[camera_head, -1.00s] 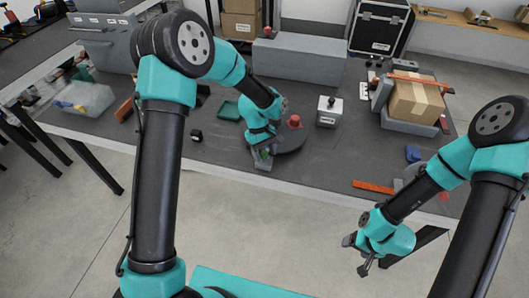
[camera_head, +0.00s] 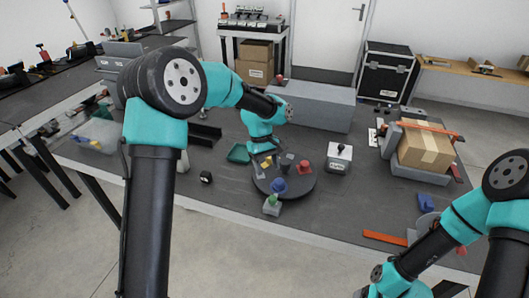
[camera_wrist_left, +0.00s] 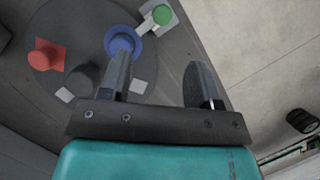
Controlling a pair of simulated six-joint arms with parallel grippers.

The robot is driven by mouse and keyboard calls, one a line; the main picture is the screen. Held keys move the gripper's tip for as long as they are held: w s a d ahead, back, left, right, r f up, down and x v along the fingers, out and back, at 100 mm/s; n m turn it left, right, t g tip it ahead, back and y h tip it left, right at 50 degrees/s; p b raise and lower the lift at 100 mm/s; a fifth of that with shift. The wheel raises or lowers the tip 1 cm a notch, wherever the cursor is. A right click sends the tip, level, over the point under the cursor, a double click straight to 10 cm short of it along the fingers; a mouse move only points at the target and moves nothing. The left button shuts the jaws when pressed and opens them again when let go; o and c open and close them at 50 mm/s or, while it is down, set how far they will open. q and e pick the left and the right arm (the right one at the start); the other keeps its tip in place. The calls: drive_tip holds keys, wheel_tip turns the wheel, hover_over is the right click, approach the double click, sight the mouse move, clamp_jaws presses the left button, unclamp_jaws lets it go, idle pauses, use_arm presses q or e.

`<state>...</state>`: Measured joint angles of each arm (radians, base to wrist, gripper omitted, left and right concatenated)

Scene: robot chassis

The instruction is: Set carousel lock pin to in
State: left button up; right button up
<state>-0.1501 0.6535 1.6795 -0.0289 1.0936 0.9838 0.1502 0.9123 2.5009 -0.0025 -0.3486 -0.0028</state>
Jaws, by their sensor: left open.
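The carousel is a round dark disc (camera_head: 305,188) on the table, with a red piece (camera_head: 304,168), a blue piece (camera_head: 278,185) and grey pieces on it. A grey block with a green knob (camera_head: 271,201) stands at its front edge. The left wrist view shows this green knob (camera_wrist_left: 162,15) with a pale bar reaching toward the disc; I cannot tell how far the pin sits in. My left gripper (camera_head: 262,166) is open and empty at the disc's back-left side. Its fingers (camera_wrist_left: 157,68) are apart, one overlapping the blue piece (camera_wrist_left: 123,41) in that view.
A white box with a dark knob (camera_head: 339,157) stands right of the carousel. A cardboard box (camera_head: 425,150) sits in a grey holder further right.

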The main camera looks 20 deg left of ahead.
use_arm(q)
drive_tip(key=v, duration=0.5)
idle(0.3)
